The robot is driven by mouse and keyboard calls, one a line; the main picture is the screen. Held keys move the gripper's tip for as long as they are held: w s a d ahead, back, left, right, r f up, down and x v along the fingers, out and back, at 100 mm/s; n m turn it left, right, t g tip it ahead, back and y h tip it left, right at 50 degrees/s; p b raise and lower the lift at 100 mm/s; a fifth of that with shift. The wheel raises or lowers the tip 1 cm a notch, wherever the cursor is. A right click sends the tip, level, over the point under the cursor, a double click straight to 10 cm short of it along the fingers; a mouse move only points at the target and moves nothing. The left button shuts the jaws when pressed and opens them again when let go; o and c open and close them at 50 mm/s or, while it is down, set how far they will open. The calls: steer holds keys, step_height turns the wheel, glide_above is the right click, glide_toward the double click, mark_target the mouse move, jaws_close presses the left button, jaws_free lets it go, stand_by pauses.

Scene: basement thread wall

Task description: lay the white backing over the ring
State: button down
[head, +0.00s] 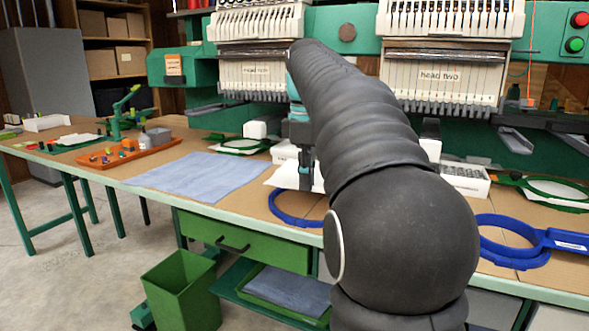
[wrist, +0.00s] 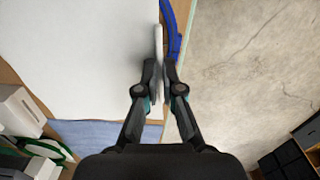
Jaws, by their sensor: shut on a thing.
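The white backing (wrist: 80,60) is a flat white sheet that fills much of the left of the wrist view. In the head view the backing (head: 284,177) shows beside my gripper (head: 305,172), partly hidden by my arm. My gripper (wrist: 160,68) is shut on the sheet's edge, which stands up between the fingertips. The blue ring (head: 281,215) lies near the table's front edge, below my gripper in the picture, its right side hidden by my arm. In the wrist view a blue arc of the ring (wrist: 177,38) shows past the sheet's edge.
A blue cloth (head: 195,176) lies left of the ring. A second blue hoop (head: 507,262) lies at the right. An orange tray (head: 130,155) with small items is farther left. Embroidery heads (head: 448,78) stand behind the table. A green bin (head: 178,290) is on the floor.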

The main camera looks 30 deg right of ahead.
steer(key=shift+s+f, duration=0.1)
steer(key=shift+f, duration=0.7)
steer(key=shift+f+b, duration=1.3)
steer(key=shift+f, duration=0.6)
steer(key=shift+s, duration=0.1)
steer(key=c, duration=1.2)
jaws_free()
steer(key=shift+c, duration=0.2)
steer(key=shift+r, duration=3.8)
